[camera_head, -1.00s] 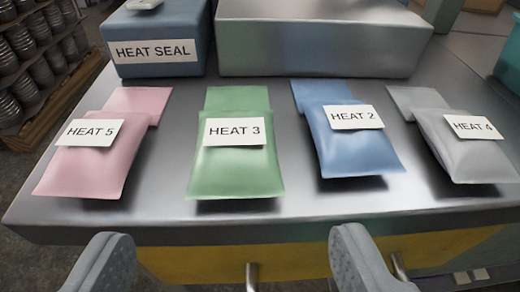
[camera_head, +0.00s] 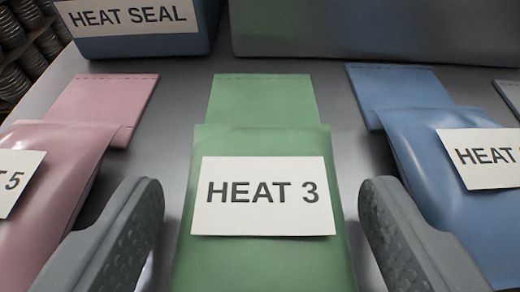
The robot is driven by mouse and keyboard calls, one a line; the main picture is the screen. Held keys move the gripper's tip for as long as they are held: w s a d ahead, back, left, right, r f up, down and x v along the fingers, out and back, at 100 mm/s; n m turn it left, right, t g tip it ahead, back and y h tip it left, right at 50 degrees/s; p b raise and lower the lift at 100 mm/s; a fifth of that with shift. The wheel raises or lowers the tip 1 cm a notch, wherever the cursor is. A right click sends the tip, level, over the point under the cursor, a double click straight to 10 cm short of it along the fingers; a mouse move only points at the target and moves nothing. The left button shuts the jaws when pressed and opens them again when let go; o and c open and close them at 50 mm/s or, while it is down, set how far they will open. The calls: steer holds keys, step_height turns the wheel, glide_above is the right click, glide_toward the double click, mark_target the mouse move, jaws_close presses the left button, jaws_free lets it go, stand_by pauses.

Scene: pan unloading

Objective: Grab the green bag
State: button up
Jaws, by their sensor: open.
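The green bag (camera_head: 262,140) lies flat on the metal table in the middle of the view. It carries a white label reading "HEAT 3" (camera_head: 263,218), and its flap points to the back. Its near end runs out of the bottom of the view. My gripper (camera_head: 262,200) is open, with one grey finger on each side of the bag. Table surface shows between the bag and each finger, and nothing is held. I cannot tell the exact height of the fingers relative to the bag.
A pink bag (camera_head: 60,165) lies to the left, close to my left finger. A blue bag (camera_head: 425,125) lies to the right, close to my right finger. A blue "HEAT SEAL" box (camera_head: 150,42) and a large grey metal block (camera_head: 380,35) stand behind. A grey bag's edge (camera_head: 510,92) shows at right.

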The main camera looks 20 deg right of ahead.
steer(key=shift+w+d+f, duration=0.15)
steer(key=shift+w+f, duration=0.05)
steer(key=shift+w, duration=0.15)
steer(key=c, duration=0.8)
steer(key=shift+r, duration=0.1)
